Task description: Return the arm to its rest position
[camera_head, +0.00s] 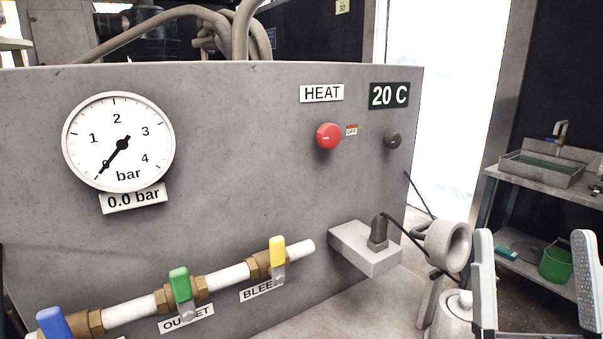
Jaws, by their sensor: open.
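My gripper (534,242) is at the lower right, with its two grey fingers pointing up and set wide apart. It is open, and nothing shows held between the fingers. The fingers stand to the right of the grey panel (235,130), apart from it in the picture. The right finger is partly cut off by the picture's edge. The rest of my arm is not clearly seen, so its pose cannot be told.
The panel carries a gauge (118,142) at 0.0 bar, a red knob (328,136), and blue (55,323), green (180,285) and yellow (277,252) valve handles. A grey block (365,247) juts out. A sink bench (545,187) with a green bucket (556,265) stands behind my gripper.

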